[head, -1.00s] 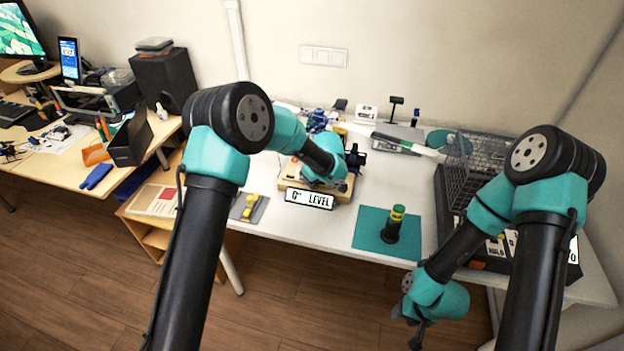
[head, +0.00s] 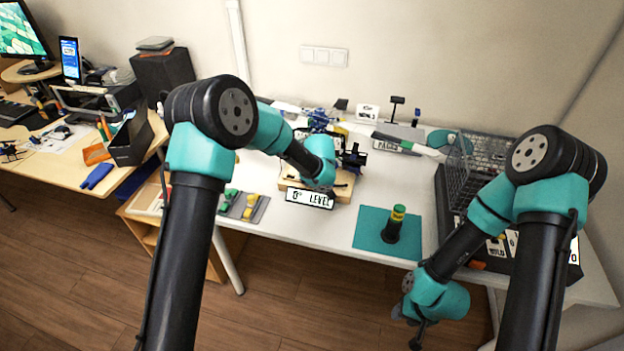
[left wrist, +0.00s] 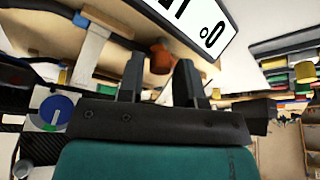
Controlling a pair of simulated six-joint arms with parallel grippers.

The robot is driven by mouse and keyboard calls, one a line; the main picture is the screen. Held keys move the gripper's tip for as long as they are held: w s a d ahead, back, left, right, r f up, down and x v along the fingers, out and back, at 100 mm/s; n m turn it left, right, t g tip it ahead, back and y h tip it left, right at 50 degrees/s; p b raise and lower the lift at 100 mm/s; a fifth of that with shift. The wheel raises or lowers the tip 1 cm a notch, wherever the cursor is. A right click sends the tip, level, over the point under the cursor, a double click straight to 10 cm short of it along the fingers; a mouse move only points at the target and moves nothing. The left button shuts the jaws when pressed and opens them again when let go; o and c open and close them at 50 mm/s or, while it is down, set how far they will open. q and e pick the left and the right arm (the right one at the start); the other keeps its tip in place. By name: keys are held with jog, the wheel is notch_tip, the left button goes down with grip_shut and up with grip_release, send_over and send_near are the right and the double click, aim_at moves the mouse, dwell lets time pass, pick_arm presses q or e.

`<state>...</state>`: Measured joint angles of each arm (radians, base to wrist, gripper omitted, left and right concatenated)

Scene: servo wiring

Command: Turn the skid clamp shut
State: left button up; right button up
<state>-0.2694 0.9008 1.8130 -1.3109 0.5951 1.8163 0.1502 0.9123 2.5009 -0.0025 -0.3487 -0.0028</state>
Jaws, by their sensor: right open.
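A wooden block (head: 342,189) with a "0° LEVEL" plate (head: 308,198) on its front stands on the white table; the plate also shows in the left wrist view (left wrist: 208,30). An orange-brown knob (left wrist: 160,58), possibly the skid clamp, shows just beyond my left gripper (left wrist: 160,75). Its two fingers are apart, with the knob seen in the gap and no clear contact. In the head view my left wrist hides the fingers and most of the clamp area. My right gripper (head: 418,338) hangs low in front of the table, away from the block, open and empty.
A teal mat (head: 370,238) bears a dark cylinder with a yellow band (head: 393,224). A grey tray (head: 262,208) with green and yellow pieces lies left of the block. A wire basket (head: 470,170) stands right. A blue device (head: 318,120) stands behind the block.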

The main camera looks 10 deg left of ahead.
pick_arm(q)
jog(key=v, duration=1.7)
jog(key=shift+r, duration=0.2)
